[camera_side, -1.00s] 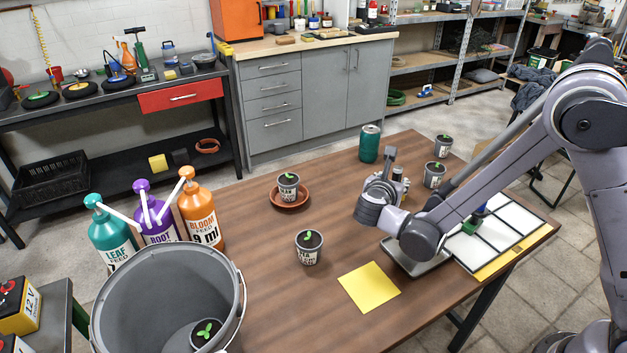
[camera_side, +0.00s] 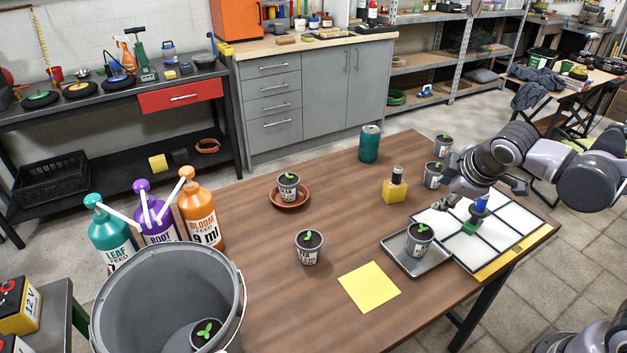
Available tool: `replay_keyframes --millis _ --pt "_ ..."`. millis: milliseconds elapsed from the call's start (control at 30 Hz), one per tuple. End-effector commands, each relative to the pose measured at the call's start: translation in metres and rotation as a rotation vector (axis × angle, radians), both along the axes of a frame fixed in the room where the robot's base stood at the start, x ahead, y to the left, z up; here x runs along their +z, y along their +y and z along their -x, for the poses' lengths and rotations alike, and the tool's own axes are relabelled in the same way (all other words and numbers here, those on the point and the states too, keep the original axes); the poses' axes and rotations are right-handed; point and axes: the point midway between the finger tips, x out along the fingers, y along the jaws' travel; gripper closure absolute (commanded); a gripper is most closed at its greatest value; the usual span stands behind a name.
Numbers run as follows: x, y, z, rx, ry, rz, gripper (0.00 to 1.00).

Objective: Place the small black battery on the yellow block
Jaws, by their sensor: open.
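The small black battery (camera_side: 397,173) stands upright on top of the yellow block (camera_side: 395,191), near the middle of the table's far half. The battery has a pale band near its lower end. My gripper (camera_side: 481,194) is open and empty to the right of the block, over the white panelled tray, and clear of both battery and block. A flat yellow square (camera_side: 369,287) also lies on the table nearer the front.
A teal can (camera_side: 369,144) stands behind the block. A potted seedling (camera_side: 419,239) sits on a metal tray (camera_side: 408,268). A blue-and-green item (camera_side: 479,205) stands on the white panels (camera_side: 470,246). Other seedling pots stand around; the table's middle is bare.

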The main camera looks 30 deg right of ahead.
Motion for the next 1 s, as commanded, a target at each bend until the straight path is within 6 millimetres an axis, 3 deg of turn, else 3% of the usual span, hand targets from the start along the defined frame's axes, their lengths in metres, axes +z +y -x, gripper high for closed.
replay_keyframes --millis 200,400,1000 --pt "0.005 0.012 0.043 -0.3 -0.103 -0.366 0.55" --pt "0.007 0.023 0.062 -0.476 -0.148 -0.577 0.55" --pt "0.007 0.025 0.065 -0.519 -0.158 -0.627 0.55"
